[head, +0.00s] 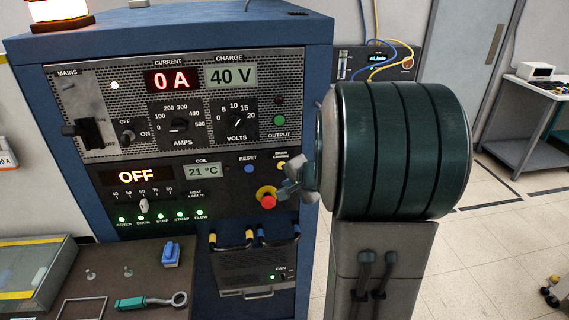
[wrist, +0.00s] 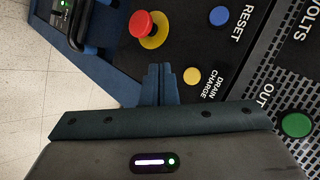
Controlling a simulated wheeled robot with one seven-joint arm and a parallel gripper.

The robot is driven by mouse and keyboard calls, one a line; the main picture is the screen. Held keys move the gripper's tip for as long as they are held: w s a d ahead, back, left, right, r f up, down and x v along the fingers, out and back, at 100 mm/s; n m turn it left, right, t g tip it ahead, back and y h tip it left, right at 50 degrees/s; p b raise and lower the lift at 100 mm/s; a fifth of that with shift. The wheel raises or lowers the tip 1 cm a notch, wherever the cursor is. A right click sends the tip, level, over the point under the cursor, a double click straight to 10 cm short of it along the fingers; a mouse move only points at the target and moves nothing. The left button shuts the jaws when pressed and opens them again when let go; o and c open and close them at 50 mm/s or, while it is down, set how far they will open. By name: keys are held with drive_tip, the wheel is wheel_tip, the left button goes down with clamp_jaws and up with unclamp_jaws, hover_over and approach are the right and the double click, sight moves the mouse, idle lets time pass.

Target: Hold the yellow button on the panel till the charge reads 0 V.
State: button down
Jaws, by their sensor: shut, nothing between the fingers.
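The yellow drain charge button (head: 281,166) is on the dark lower panel (head: 225,197). In the wrist view the button (wrist: 192,76) sits just right of my fingertips, uncovered. My gripper (wrist: 160,68) is shut and empty, its two fingers together in front of the panel. In the head view my gripper (head: 286,190) appears just below the yellow button and beside the red stop knob. I cannot tell whether the tips touch the panel. The charge display (head: 231,76) reads 40 V.
The red stop knob (head: 267,200) on its yellow ring is close to my fingers. The blue reset button (head: 249,168) and green output button (head: 280,120) are also nearby. The current display (head: 172,80) reads 0 A. A bench (head: 210,280) stands at lower left.

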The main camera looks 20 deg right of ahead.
drive_tip(key=shift+w+d+p, duration=0.1)
drive_tip(key=shift+w+d, duration=0.15)
drive_tip(key=shift+w, duration=0.6)
drive_tip(key=shift+w+d+p, duration=0.1)
drive_tip(key=shift+w+d, duration=0.1)
drive_tip(key=shift+w, duration=0.6)
drive_tip(key=shift+w+d+p, duration=0.1)
drive_tip(key=shift+w+d, duration=0.15)
drive_tip(key=shift+w, duration=0.6)
drive_tip(key=shift+w+d, duration=0.1)
drive_tip(key=shift+w, duration=0.45)
